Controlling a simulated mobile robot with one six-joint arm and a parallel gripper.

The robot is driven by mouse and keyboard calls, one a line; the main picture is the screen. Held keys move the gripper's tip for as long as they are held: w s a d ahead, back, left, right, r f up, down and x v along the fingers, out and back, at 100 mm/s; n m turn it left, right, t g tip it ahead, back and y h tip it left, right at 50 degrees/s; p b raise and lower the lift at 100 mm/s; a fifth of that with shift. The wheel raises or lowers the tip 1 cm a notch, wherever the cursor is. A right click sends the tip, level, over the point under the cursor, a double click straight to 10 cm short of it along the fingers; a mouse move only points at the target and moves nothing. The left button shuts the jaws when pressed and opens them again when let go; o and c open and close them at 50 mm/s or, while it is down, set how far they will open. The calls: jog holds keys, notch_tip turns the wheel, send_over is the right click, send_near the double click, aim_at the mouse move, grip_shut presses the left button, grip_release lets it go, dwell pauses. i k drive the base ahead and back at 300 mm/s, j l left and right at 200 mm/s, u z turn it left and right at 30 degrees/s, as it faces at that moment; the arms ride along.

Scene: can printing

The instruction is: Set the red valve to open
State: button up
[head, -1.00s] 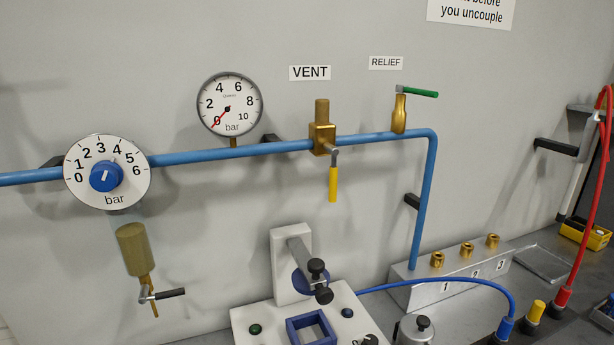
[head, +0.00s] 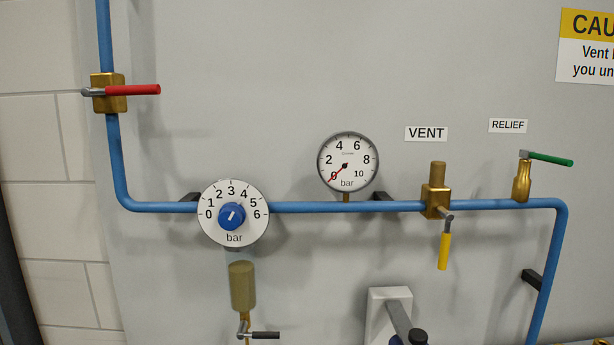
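The red valve has a brass body (head: 108,93) on the vertical part of the blue pipe at the upper left of the head view. Its red lever (head: 132,90) points right, level and crosswise to the pipe. My gripper is not in the head view, so I cannot see whether it is open or shut.
The blue pipe (head: 330,207) runs right past a regulator dial (head: 232,214), a gauge (head: 347,162) reading about 0, a yellow-handled vent valve (head: 444,250) and a green-handled relief valve (head: 550,158). A black-handled drain (head: 265,335) hangs below the dial. Wall around the red lever is clear.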

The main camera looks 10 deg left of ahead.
aim_at(141, 90)
jog(key=u, duration=1.75)
